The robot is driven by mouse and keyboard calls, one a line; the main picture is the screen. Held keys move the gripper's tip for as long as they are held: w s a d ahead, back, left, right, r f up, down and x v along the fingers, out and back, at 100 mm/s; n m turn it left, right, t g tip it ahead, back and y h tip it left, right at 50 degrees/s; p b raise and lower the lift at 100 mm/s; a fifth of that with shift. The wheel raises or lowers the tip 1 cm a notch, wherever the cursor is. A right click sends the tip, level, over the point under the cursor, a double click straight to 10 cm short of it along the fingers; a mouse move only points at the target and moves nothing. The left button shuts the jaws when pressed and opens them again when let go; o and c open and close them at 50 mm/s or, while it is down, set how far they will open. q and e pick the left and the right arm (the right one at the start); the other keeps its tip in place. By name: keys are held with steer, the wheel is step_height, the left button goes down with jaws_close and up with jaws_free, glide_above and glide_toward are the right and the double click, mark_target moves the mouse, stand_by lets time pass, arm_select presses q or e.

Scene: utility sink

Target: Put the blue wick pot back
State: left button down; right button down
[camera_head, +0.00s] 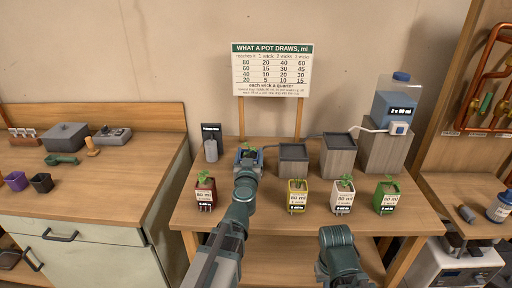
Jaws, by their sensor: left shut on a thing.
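The blue wick pot (260,159), with a green seedling in it, is at the left end of the back row, left of the first grey-topped block. My left gripper (248,164) is shut on it from the front and hides most of its face. I cannot tell whether the pot touches the surface beneath. A red pot (205,193), a yellow pot (297,196), a white pot (342,196) and a green pot (386,197) stand along the front. My left arm covers the table between red and yellow. My right arm shows at the bottom, its gripper out of sight.
A sign (272,70) on two posts rises behind. Bare table (320,222) lies before the pots.

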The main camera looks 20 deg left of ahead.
arm_select(q)
steer(key=shift+s+d+r, duration=0.1)
steer(key=shift+s+d, duration=0.1)
steer(key=shift+s, duration=0.45)
